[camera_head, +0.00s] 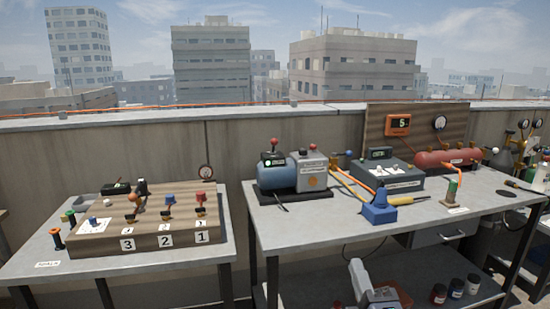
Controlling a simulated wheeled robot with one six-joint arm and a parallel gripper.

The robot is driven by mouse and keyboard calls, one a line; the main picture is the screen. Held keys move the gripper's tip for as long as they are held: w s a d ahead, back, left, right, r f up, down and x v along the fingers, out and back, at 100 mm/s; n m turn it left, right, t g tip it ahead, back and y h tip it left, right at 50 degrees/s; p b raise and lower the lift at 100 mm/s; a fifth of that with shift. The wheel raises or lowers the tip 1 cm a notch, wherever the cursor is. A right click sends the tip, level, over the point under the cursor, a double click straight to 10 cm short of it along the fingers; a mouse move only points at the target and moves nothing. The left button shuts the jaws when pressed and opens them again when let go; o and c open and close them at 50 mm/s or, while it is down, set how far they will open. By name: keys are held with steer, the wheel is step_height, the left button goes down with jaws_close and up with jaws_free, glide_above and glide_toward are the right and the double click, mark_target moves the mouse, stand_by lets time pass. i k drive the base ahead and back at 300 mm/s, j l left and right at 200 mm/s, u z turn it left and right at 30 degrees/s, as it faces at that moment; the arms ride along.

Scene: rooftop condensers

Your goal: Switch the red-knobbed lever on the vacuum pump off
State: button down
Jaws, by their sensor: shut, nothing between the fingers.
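The vacuum pump (277,174) stands on the left part of the right-hand table, with a blue cylindrical motor and a grey block (314,174) on a dark base. A lever with a red knob (274,142) rises about upright above a black box with a small green light on the motor. The lever's pivot and any on/off marks are too small to read. My gripper and its fingers do not show clearly; a white and grey part at the bottom, seemingly of my arm, is in front of the lower shelf, well below the pump.
The left table holds a wooden board (150,236) with several coloured levers numbered 1 to 3. Right of the pump are a blue stand (379,211), a grey box with a display (385,185) and a red tank (447,160). An orange hose passes beside the pump. A gap separates the tables.

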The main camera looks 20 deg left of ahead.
mark_target(274, 142)
steer(key=i+j, duration=0.65)
steer(key=j, duration=0.15)
steer(key=i+j, duration=0.7)
steer(key=j, duration=0.1)
